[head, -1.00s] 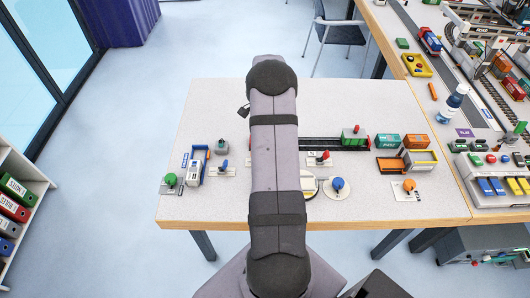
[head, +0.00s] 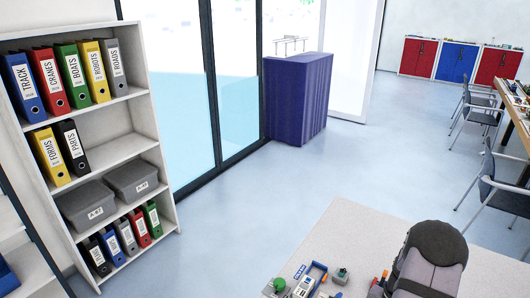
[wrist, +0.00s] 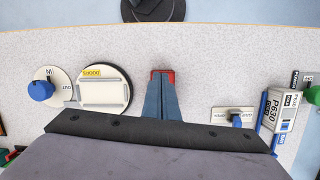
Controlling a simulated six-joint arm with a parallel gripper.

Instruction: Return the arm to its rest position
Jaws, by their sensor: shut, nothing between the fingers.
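My gripper (wrist: 162,85) is in the middle of the wrist view, pointing down over the pale table (wrist: 205,50). Its blue-grey fingers are together with reddish tips, and nothing shows between them. It hangs between a round black-rimmed disc (wrist: 127,92) on the left and a small plate with a blue lever (wrist: 236,121) on the right.
A blue knob on a round dial (wrist: 62,90) is at the left in the wrist view, and a blue-and-white P630 model (wrist: 272,105) at the right. In the head view, a shelf of binders (head: 135,110) and a purple cabinet (head: 297,100) stand beyond open floor.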

